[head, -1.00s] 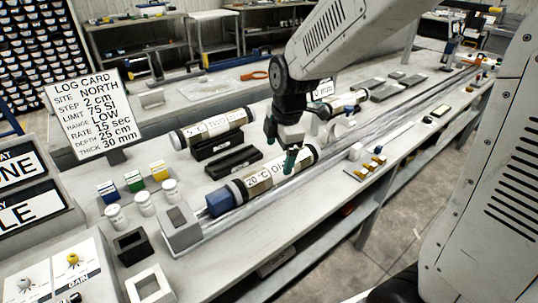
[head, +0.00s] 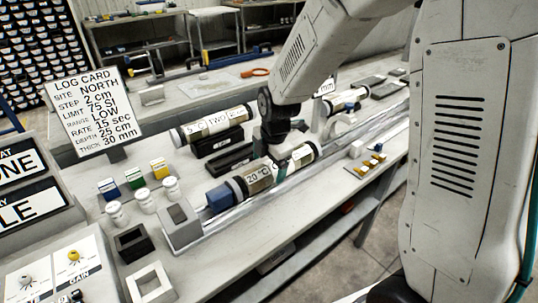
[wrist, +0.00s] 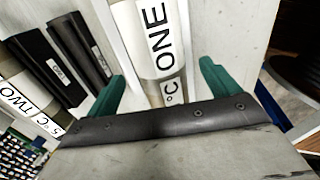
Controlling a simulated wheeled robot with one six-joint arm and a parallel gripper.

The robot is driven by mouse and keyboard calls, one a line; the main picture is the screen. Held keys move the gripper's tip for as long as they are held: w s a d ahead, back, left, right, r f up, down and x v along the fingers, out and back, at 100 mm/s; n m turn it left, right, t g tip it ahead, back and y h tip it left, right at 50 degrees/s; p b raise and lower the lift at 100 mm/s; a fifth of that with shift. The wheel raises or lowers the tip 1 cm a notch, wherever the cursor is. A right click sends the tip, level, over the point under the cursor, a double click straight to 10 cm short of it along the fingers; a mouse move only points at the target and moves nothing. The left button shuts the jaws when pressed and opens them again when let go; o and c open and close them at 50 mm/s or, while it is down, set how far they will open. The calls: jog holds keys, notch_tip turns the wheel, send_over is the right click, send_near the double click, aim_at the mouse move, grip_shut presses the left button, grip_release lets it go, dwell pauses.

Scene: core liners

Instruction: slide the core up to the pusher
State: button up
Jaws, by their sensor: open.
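The core (head: 259,179) marked ONE and 20 °C is a pale cylinder with a dark left end, lying in the long metal rail. The pusher (head: 220,198) is the blue block at the rail's left end, close by the core's dark end; I cannot tell if they touch. My gripper (head: 284,160) is over the right part of the core in the head view, its fingers partly hidden. In the wrist view my gripper (wrist: 165,85) is open, with one green finger on each side of the core (wrist: 150,40). The pusher is out of the wrist view.
A second core (head: 212,124) marked TWO lies behind on a dark cradle, with an empty dark cradle (head: 229,160) in front of it. A grey end block (head: 181,224) stands at the rail's left. White jars (head: 144,200) and colored boxes stand left.

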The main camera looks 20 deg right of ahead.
jog(key=shift+w+f, duration=0.15)
jog(key=shift+f, duration=0.65)
jog(key=shift+w+f, duration=0.1)
jog(key=shift+f, duration=0.65)
jog(key=shift+a, duration=0.1)
grip_shut()
